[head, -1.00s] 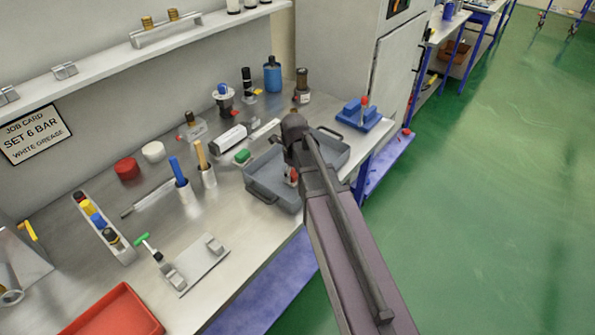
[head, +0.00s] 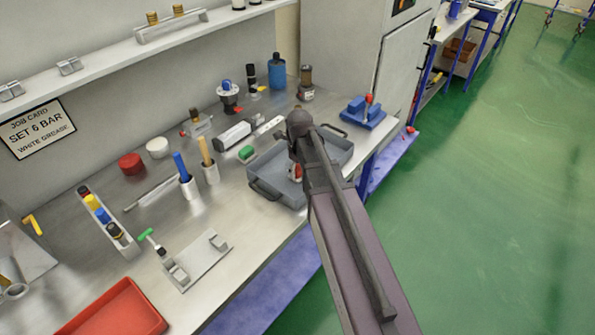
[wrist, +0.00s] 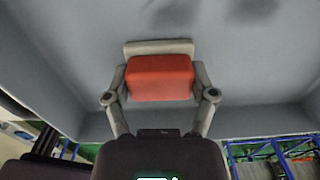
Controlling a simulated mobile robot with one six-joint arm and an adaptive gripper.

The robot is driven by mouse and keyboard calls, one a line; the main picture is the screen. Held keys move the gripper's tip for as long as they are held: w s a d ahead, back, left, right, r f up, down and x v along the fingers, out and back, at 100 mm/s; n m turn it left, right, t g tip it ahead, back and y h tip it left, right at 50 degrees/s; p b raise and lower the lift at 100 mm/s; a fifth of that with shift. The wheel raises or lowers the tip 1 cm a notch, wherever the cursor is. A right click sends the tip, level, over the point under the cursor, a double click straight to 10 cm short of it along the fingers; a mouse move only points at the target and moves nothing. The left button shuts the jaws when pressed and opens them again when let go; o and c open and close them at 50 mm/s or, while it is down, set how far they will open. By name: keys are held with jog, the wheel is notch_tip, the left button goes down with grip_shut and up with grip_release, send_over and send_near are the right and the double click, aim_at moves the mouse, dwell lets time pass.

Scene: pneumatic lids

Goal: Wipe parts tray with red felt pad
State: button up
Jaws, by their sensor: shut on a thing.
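The grey parts tray (head: 268,170) with two handles lies on the bench near its front edge. It fills most of the wrist view (wrist: 65,50), where dark smudges (wrist: 215,12) show on its surface at the top. My gripper (wrist: 160,88) is shut on the red felt pad (wrist: 160,72), a red block with a pale grey part behind it. In the head view the pad (head: 296,171) is inside the tray's outline, partly hidden by my arm. I cannot tell whether it touches the tray floor.
A green block (head: 247,153) and a white cylinder (head: 233,135) lie just left of the tray. A blue fixture with a red knob (head: 363,112) stands beyond its right end. Cups with blue and wooden handles (head: 210,172) stand to the left. A red bin (head: 120,310) is front left.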

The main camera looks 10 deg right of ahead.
jog(key=shift+w+d, duration=0.8)
jog(key=shift+d, duration=0.3)
jog(key=shift+w+d, duration=0.55)
jog(key=shift+d, duration=0.15)
jog(key=shift+w+d, duration=0.5)
jog(key=shift+d, duration=0.2)
jog(key=shift+r+p, duration=3.05)
notch_tip(320, 180, up, 3)
jog(key=p, duration=0.3)
